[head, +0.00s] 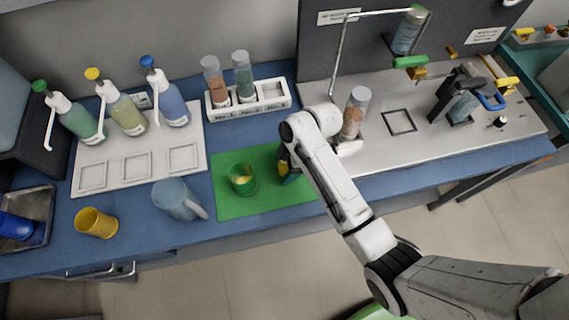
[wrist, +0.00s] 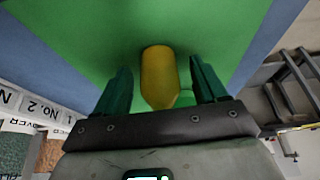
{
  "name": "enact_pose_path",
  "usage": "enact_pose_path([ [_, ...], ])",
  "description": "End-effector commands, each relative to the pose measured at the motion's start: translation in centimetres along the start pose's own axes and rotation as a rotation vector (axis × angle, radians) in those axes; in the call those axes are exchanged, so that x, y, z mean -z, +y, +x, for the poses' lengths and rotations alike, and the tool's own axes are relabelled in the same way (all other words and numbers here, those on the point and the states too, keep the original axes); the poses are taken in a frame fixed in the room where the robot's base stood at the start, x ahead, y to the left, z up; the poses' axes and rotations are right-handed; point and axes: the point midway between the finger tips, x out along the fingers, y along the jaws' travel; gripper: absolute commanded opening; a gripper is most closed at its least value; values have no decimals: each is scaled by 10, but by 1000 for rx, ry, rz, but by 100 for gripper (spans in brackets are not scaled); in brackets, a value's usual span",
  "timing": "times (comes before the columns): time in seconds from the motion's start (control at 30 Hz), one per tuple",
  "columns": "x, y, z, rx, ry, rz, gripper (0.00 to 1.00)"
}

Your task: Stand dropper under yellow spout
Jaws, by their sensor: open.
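My gripper (wrist: 160,66) is open, with one dark green finger on each side of a yellow, rounded-ended object (wrist: 158,76), which looks like the dropper. A lighter green part shows beside its lower end. Gaps show between it and both fingers. In the head view my gripper (head: 287,162) is low over the green mat (head: 226,205), and a bit of yellow (head: 291,179) shows beside it; my arm hides most of it. The yellow-topped pump bottle (head: 128,117) stands at the back left, its spout (head: 103,102) pointing forward above the white tray (head: 117,188).
A green cup (head: 242,180) with yellow contents stands left of my gripper on the mat. A clear jug (head: 177,200) and a yellow cup (head: 96,223) stand farther left. A rack (head: 252,106) with jars is behind. The tray's marked squares are empty.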

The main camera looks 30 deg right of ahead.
Motion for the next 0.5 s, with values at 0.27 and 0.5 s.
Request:
enact_pose_path([
  [0.27, 0, 0, 1, -1, 0, 0, 66],
  [0.5, 0, 0, 1, -1, 0, 0, 43],
])
